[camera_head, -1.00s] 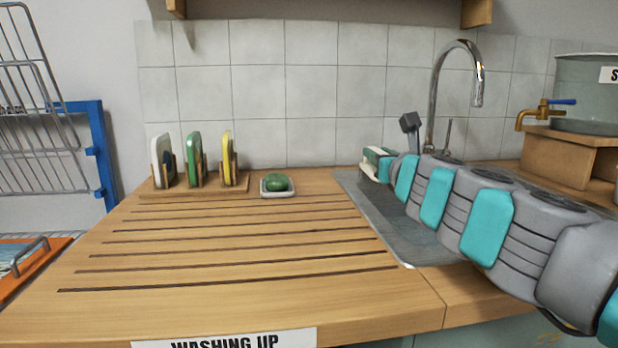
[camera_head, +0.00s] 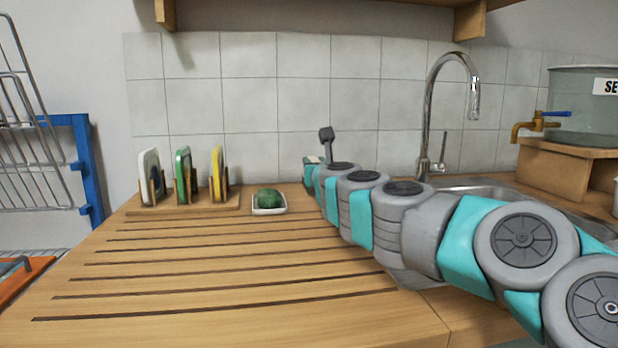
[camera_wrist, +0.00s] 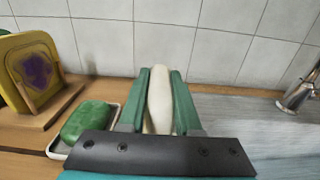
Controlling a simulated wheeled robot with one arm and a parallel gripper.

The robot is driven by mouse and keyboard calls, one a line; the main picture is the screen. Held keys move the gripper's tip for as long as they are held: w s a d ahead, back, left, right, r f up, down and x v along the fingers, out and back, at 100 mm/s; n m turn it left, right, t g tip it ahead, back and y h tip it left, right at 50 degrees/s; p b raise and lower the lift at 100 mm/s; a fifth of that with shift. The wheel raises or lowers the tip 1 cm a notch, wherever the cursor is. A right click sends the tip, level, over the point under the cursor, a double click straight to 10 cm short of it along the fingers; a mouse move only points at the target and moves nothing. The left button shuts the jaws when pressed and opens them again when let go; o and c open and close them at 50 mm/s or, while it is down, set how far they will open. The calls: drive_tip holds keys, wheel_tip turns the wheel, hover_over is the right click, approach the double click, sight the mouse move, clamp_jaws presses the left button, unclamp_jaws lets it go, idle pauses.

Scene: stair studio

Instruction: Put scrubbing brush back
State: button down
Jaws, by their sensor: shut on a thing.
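My gripper (camera_wrist: 160,76) is shut, its two green fingers on either side of a cream-white, elongated thing. This appears to be the scrubbing brush (camera_wrist: 160,105); its bristles are not seen. In the head view, my gripper (camera_head: 312,172) is small and far off, just right of the soap dish, over the back of the wooden drainboard (camera_head: 230,290). The arm hides most of what it holds there. In the wrist view the held thing is in front of the tiled wall, with the soap dish close on its left.
Green soap (camera_head: 268,198) sits in a white dish (camera_head: 270,211). A wooden rack (camera_head: 205,208) holds white, green and yellow pads upright on its left. The sink (camera_head: 480,188) and tap (camera_head: 430,120) are to the right. The grooved drainboard's front is clear.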

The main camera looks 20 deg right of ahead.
drive_tip(key=shift+w+a, duration=0.25)
drive_tip(key=shift+w, duration=0.3)
drive_tip(key=f, duration=0.3)
drive_tip(key=shift+w+a+b, duration=0.2)
drive_tip(key=shift+w+b, duration=0.1)
drive_tip(key=shift+w, duration=0.05)
drive_tip(key=shift+d+f, duration=0.1)
drive_tip(key=shift+f, duration=0.2)
drive_tip(key=c, duration=0.6)
unclamp_jaws()
drive_tip(key=shift+f, duration=0.1)
drive_tip(key=shift+s, duration=0.1)
drive_tip(key=s, duration=0.4)
drive_tip(key=s+a, duration=0.1)
drive_tip(key=s, duration=0.2)
drive_tip(key=s+a+b, duration=0.1)
drive_tip(key=s, duration=0.3)
drive_tip(key=shift+s+a, duration=0.2)
drive_tip(key=shift+s, duration=0.15)
